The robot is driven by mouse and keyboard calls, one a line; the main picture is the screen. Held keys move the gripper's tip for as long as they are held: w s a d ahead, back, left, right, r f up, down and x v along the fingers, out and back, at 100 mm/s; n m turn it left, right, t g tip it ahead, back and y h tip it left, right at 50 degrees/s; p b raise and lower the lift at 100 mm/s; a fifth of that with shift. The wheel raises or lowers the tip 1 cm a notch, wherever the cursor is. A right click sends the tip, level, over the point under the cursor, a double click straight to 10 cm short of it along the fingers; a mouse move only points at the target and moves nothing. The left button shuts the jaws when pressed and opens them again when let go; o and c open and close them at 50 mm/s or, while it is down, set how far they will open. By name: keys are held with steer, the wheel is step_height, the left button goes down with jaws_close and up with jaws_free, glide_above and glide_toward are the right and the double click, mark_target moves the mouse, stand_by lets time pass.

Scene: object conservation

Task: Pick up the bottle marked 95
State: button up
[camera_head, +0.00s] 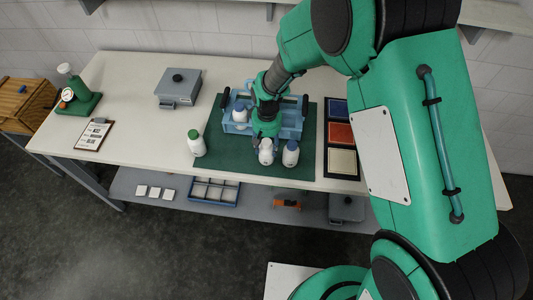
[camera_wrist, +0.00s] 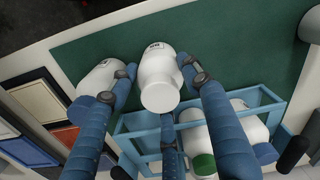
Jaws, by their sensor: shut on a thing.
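My gripper (camera_head: 266,146) is shut on a white bottle with a white cap (camera_head: 267,158) near the front of the green mat. In the wrist view the fingers (camera_wrist: 158,72) sit on either side of this held bottle (camera_wrist: 159,53). Its label shows dark print that is too small to read surely. I cannot tell whether its base touches the mat. A blue-capped white bottle (camera_head: 290,156) stands just to its right; in the wrist view it is at the left (camera_wrist: 104,76), close to a finger. A green-capped white bottle (camera_head: 196,147) stands at the mat's left edge.
A blue carrier (camera_wrist: 272,104) holds a green-capped bottle (camera_wrist: 197,140) and a blue-capped bottle (camera_wrist: 248,122), right behind my gripper. A dark tray with coloured squares (camera_head: 341,135) lies right. A grey box (camera_head: 178,88), clipboard (camera_head: 93,134) and green gauge stand (camera_head: 80,100) are left. Bare table lies between.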

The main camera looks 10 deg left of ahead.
mark_target(267, 143)
steer(key=shift+r, duration=0.1)
steer(key=shift+r, duration=0.5)
steer(key=shift+s+d+r, duration=0.1)
steer(key=shift+s+r, duration=0.1)
steer(key=shift+r, duration=0.4)
steer(key=shift+s+d+r, duration=0.1)
steer(key=shift+s+r, duration=0.05)
steer(key=shift+r, duration=0.45)
steer(key=s+d, duration=0.2)
steer(key=s, duration=0.2)
steer(key=s+d+r, duration=0.1)
steer(key=s+d, duration=0.1)
steer(key=s, duration=0.3)
steer(key=s+d, duration=0.2)
steer(key=s, duration=0.2)
steer(key=shift+s+d+r, duration=0.2)
steer(key=shift+s+d, duration=0.1)
steer(key=shift+d, duration=0.1)
